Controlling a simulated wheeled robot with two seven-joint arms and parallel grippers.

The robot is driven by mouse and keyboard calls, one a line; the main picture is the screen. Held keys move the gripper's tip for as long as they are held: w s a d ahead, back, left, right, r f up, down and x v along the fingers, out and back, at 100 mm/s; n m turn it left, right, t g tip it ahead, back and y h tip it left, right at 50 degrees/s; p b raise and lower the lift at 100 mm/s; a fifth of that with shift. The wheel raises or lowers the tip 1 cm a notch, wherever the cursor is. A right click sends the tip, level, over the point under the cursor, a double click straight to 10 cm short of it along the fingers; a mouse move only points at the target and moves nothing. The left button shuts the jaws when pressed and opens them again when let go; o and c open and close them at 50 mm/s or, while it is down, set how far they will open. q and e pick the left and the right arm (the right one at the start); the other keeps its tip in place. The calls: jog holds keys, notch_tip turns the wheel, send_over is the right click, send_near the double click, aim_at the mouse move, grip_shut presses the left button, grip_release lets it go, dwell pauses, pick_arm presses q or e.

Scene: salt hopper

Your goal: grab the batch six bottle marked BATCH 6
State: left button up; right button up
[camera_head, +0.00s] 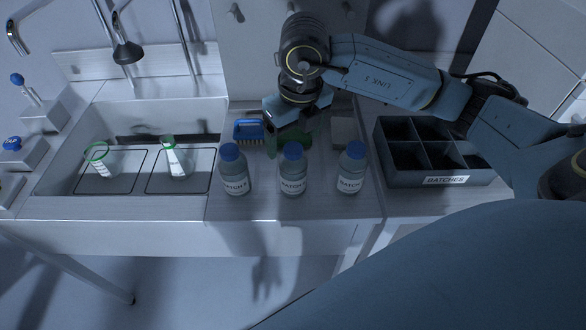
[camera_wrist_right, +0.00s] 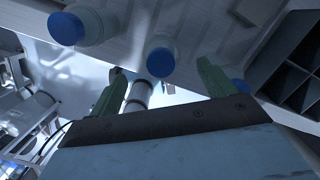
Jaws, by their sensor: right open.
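Three grey bottles with blue caps stand upright in a row on the counter in the head view: a left bottle (camera_head: 234,172), a middle bottle (camera_head: 292,172) and a right bottle (camera_head: 351,170). Their white labels read BATCH, but I cannot read the numbers surely. My right gripper (camera_head: 291,143) has green fingers and is open and empty, just behind the middle bottle. In the right wrist view, a blue cap (camera_wrist_right: 161,62) shows between the spread fingers, another cap (camera_wrist_right: 67,28) at upper left, and a third partly behind the right finger. My left gripper is not in view.
A dark divided crate (camera_head: 435,180) labelled BATCHES stands right of the bottles. A blue brush (camera_head: 248,130) lies behind the left bottle. The counter's front edge is close before the bottles.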

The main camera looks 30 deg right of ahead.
aim_at(293, 148)
jog(key=f, duration=0.4)
jog(key=w+f, duration=0.1)
jog(key=f, duration=0.1)
jog(key=shift+d+f+p, duration=0.1)
jog(key=shift+f+p, duration=0.1)
jog(key=shift+p, duration=0.1)
jog(key=shift+r, duration=0.1)
jog(key=c, duration=1.6)
